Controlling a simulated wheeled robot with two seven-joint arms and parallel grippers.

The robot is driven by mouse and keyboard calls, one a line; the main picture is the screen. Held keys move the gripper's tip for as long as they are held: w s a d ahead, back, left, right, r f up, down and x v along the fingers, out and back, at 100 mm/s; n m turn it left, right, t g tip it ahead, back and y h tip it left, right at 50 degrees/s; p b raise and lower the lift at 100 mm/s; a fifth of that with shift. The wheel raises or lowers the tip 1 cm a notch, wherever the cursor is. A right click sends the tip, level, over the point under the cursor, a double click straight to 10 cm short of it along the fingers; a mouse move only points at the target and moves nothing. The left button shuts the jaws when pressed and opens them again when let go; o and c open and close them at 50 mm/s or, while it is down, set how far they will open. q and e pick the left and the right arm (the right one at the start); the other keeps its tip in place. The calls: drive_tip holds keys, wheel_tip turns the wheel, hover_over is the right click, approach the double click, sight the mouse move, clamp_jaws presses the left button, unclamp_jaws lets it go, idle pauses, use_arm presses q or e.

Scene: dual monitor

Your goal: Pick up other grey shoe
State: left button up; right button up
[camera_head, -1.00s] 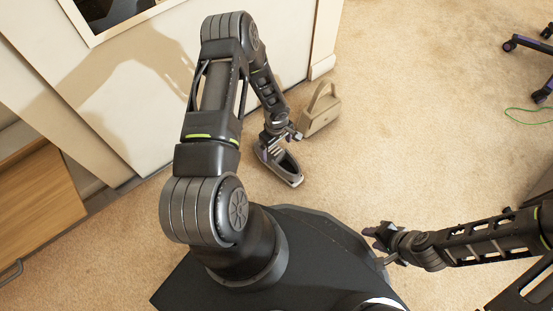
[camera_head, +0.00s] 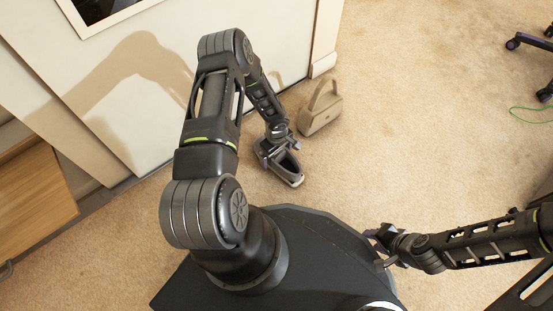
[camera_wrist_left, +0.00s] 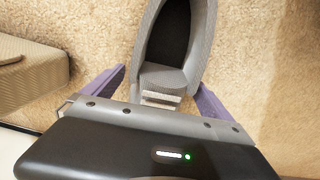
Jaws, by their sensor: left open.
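One grey shoe (camera_head: 288,170) lies on the carpet near the wall, in front of my base. It also shows in the left wrist view (camera_wrist_left: 197,45), with its dark opening at the top and its near end toward my gripper. My left gripper (camera_head: 271,150) is at the near-wall end of the shoe. In the left wrist view my left gripper (camera_wrist_left: 163,90) is open, with a purple finger on each side of the shoe's end and gaps between. My right gripper (camera_head: 378,246) is beside my base; its jaws are too small to judge. No second shoe is visible.
A beige handbag (camera_head: 320,112) stands just beside the shoe, close to my left gripper; its side shows in the wrist view (camera_wrist_left: 30,75). The white wall panel (camera_head: 120,110) is at the left. Open carpet (camera_head: 420,110) lies to the right.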

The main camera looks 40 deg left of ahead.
use_arm(q)
drive_tip(key=shift+f, duration=0.55)
drive_tip(key=shift+c, duration=0.5)
drive_tip(key=c, duration=1.6)
